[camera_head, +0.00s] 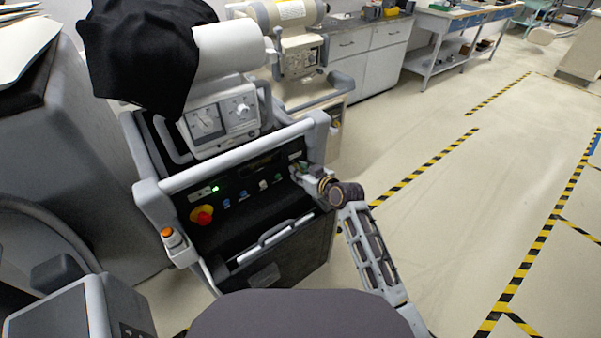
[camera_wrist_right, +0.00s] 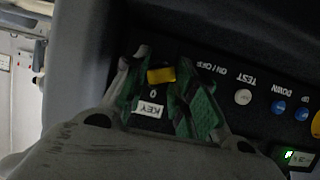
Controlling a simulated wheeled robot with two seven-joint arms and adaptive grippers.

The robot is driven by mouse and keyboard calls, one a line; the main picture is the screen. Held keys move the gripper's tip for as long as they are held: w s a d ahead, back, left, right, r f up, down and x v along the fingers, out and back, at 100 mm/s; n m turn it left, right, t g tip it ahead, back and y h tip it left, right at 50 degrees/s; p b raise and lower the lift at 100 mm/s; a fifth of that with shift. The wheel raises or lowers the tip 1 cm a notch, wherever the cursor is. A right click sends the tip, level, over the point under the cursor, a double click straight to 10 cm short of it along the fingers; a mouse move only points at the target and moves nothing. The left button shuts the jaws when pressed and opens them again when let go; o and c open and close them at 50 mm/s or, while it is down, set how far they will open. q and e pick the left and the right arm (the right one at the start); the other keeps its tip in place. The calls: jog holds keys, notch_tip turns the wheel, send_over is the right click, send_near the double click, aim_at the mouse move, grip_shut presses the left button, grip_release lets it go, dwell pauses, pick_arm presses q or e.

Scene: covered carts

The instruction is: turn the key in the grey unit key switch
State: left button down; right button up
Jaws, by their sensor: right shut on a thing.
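The grey unit (camera_head: 235,155) stands in front of me with a black control panel (camera_wrist_right: 225,100) across its front. My right gripper (camera_head: 302,172) reaches the panel's right end from the right. In the right wrist view my right gripper (camera_wrist_right: 162,85) has its green-padded fingers on either side of a yellow key (camera_wrist_right: 161,75) and is shut on it. The key lies crosswise between the fingers, beside a white KEY label (camera_wrist_right: 149,111). The switch body is mostly hidden by the fingers and key. In the head view the gripper hides the key. My left gripper is not in view.
The panel also has a red emergency button (camera_head: 203,215), small buttons and a lit green lamp (camera_head: 215,188). A black cover (camera_head: 145,50) hangs over the unit's top left. Another similar unit (camera_head: 300,55) stands behind. The floor to the right is clear, with striped tape.

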jog(key=shift+n+t+h+p, duration=0.3)
jog(key=shift+n+p, duration=0.35)
jog(key=shift+n, duration=0.15)
jog(key=shift+s, duration=0.1)
jog(key=shift+a+n+t+h+p, duration=0.1)
jog(key=shift+n+t+h+p, duration=0.45)
jog(key=shift+n, duration=0.45)
jog(key=o, duration=1.1)
jog(key=shift+s, duration=0.1)
